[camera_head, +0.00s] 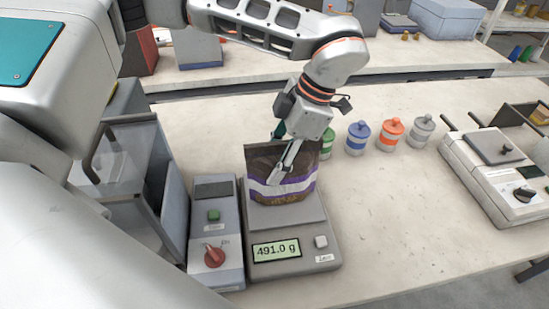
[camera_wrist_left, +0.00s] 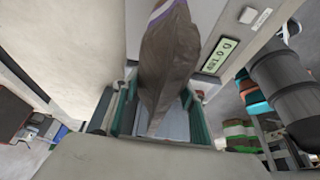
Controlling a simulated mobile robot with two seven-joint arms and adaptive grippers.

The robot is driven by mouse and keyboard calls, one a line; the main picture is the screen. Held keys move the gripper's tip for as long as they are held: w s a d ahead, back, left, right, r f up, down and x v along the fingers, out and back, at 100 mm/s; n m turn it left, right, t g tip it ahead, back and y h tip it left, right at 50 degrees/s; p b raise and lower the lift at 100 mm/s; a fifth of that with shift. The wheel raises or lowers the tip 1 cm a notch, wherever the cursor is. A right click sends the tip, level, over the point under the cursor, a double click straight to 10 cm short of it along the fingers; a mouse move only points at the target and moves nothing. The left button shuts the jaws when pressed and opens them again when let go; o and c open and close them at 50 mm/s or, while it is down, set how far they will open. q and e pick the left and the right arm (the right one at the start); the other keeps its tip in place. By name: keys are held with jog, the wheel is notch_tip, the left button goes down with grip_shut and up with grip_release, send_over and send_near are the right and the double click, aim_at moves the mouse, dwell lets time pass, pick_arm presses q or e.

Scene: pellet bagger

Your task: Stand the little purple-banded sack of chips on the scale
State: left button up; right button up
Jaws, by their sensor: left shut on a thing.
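The purple-banded sack (camera_head: 300,188) of brown chips stands upright on the pan of the grey scale (camera_head: 318,262). The scale's display reads 491.0 g. My left gripper (camera_head: 281,172) comes down from above and is shut on the sack near its upper part. In the left wrist view the brown sack (camera_wrist_left: 170,60) is between the green-edged fingers of the left gripper (camera_wrist_left: 160,118), with part of the scale (camera_wrist_left: 215,30) and its display beyond. The sack hides the back of the pan. My right gripper is not seen.
A control box (camera_head: 214,262) with a green button and red knob is left of the scale. Green, blue (camera_head: 358,138), orange (camera_head: 390,134) and grey (camera_head: 422,128) lidded jars stand behind it to the right. A sealer-like machine (camera_head: 495,175) is at far right. The bench between is clear.

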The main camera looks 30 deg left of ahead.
pick_arm(q)
jog(key=o, duration=1.7)
jog(key=shift+c, duration=0.2)
jog(key=v, duration=1.2)
